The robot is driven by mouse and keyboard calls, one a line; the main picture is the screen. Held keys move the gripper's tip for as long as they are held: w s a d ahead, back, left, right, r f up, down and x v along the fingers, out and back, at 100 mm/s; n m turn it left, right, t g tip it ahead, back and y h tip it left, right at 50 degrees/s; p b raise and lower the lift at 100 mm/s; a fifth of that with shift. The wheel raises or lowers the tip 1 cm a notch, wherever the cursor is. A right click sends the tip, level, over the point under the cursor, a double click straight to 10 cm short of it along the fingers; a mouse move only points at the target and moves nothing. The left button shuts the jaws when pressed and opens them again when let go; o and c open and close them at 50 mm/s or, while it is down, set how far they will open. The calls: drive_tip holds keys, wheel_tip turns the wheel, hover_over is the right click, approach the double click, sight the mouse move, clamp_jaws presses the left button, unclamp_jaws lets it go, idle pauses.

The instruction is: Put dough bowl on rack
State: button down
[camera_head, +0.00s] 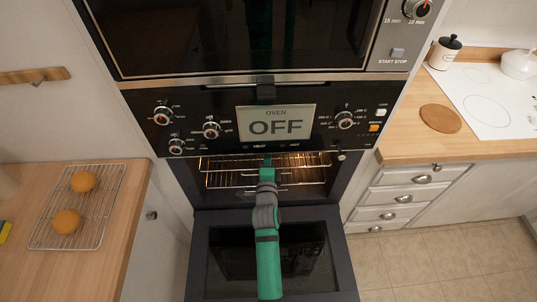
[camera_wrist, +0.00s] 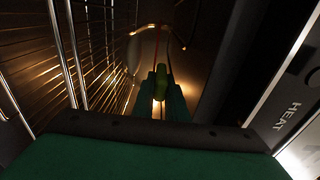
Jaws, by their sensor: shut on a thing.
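My gripper (camera_wrist: 161,95) reaches into the lit oven through the open door and is shut on a small yellow-green piece (camera_wrist: 159,82). Thin curved lines show just beyond the fingertips; I cannot tell whether they belong to a bowl. No dough bowl can be clearly made out in either view. The oven rack (camera_head: 222,165) is a wire shelf inside the oven, and my arm reaches in front of its middle. Its wires (camera_wrist: 65,55) also run along the left of the wrist view, beside my gripper. My fingertips are hidden in the head view.
The oven door (camera_head: 215,222) is folded down under my arm. The oven display (camera_head: 276,125) reads OFF. A wire cooling rack (camera_head: 96,190) with two round orange-brown buns (camera_head: 66,222) lies on the left counter. A round board (camera_head: 440,118) lies on the right counter.

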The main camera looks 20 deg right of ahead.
drive_tip(key=shift+a+f, duration=0.2)
drive_tip(key=shift+f, duration=0.75)
drive_tip(key=shift+s+d+f, duration=0.1)
drive_tip(key=shift+f, duration=0.15)
drive_tip(key=c, duration=1.8)
unclamp_jaws()
drive_tip(key=shift+f, duration=0.2)
drive_tip(key=shift+o, duration=0.2)
